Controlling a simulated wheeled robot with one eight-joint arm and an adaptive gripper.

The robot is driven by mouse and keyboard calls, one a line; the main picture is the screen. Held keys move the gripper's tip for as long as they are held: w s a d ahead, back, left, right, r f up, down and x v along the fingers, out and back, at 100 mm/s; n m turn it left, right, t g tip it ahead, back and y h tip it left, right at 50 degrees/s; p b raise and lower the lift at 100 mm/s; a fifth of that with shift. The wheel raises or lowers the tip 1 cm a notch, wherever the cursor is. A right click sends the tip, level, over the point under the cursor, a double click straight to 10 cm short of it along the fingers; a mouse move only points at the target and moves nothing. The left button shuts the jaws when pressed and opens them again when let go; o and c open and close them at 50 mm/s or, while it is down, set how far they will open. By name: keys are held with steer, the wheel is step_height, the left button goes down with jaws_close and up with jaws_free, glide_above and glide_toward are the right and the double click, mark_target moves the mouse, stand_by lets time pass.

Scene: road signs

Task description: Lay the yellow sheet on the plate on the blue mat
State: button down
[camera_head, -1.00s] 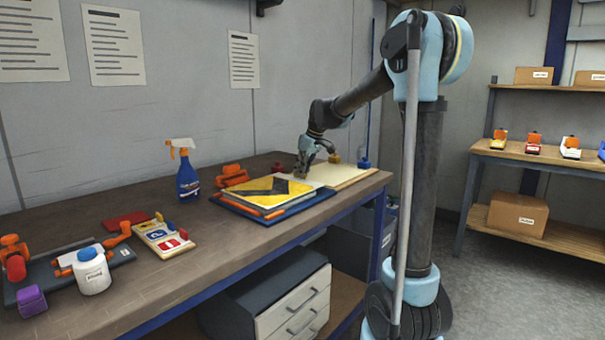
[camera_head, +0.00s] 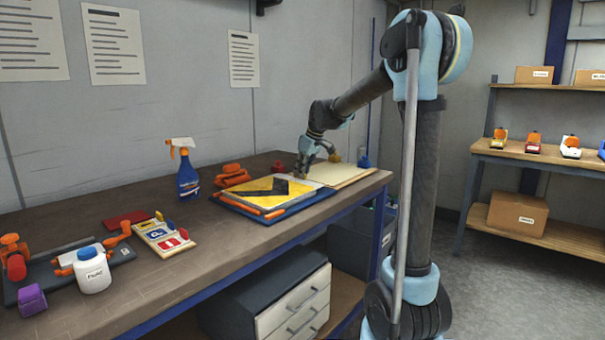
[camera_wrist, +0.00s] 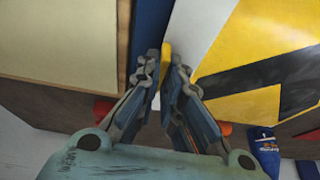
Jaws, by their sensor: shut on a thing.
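The yellow sheet (camera_head: 250,197) with black bands lies over the plate on the blue mat (camera_head: 290,211) near the table's right end. In the wrist view the sheet (camera_wrist: 258,35) shows yellow and black beside a white area (camera_wrist: 195,32) of the plate. My gripper (camera_head: 303,174) is low at the back right corner of the mat. In the wrist view my gripper (camera_wrist: 166,72) is shut on a narrow yellow piece between its fingertips, apparently an edge or tab of the sheet. How that piece joins the sheet is hidden.
A cream board (camera_head: 345,178) lies right of the mat. Orange bars (camera_head: 262,211) run along the mat's front. An orange tool (camera_head: 232,172) and a blue spray bottle (camera_head: 187,175) stand behind it. A sign tray (camera_head: 163,235) and white jar (camera_head: 92,272) are at left.

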steer(key=c, duration=1)
jaws_free()
steer(key=shift+c, duration=0.2)
steer(key=shift+r, duration=3.55)
